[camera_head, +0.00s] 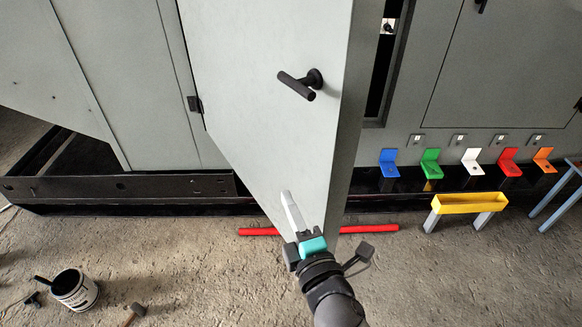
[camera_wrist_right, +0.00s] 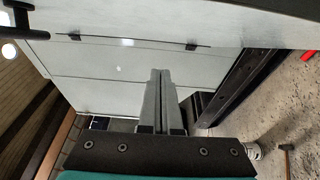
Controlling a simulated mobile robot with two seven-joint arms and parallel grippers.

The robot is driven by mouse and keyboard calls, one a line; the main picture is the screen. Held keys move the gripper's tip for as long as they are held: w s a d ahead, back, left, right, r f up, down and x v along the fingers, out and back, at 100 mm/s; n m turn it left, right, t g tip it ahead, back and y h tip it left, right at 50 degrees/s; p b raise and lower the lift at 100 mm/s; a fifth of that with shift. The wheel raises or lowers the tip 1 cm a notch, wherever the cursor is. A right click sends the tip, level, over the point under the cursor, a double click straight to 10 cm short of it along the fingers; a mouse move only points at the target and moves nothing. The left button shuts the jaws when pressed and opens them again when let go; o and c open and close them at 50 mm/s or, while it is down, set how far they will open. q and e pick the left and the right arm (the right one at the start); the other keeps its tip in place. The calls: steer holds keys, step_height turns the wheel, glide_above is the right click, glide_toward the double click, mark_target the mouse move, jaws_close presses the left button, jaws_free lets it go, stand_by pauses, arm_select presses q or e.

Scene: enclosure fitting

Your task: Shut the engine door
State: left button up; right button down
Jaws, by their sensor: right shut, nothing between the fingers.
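The engine door (camera_head: 262,75) is a tall light-grey panel standing open, swung out from the grey enclosure, with a hinge (camera_head: 194,103) on its left side. Its black handle (camera_head: 300,85) is on the face toward me, near the free edge. My right gripper (camera_head: 287,197) is in front of the lower part of that face; I cannot tell whether it touches. In the right wrist view its fingers (camera_wrist_right: 161,74) are together and empty. The door handle (camera_wrist_right: 20,22) shows there at the top left. My left gripper is not in view.
A red bar (camera_head: 262,231) lies on the floor beneath the door. Coloured brackets, such as the green one (camera_head: 431,160), line the base at right, near a yellow trough (camera_head: 468,203) on legs. A bucket (camera_head: 75,290) and a hammer (camera_head: 134,311) are at lower left.

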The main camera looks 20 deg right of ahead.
mark_target(292, 163)
steer(key=shift+w+d+f+p, duration=0.1)
steer(key=shift+w+d+p, duration=0.35)
steer(key=shift+w, duration=1.4)
steer(key=shift+w+d+r+p, duration=0.15)
steer(key=shift+w+d, duration=0.6)
steer(key=shift+w, duration=1.1)
steer(key=shift+w+d+f+p, duration=0.25)
steer(key=shift+w+d, duration=0.35)
steer(key=shift+w, duration=1.25)
steer(key=shift+d+r, duration=0.1)
steer(key=shift+d, duration=0.05)
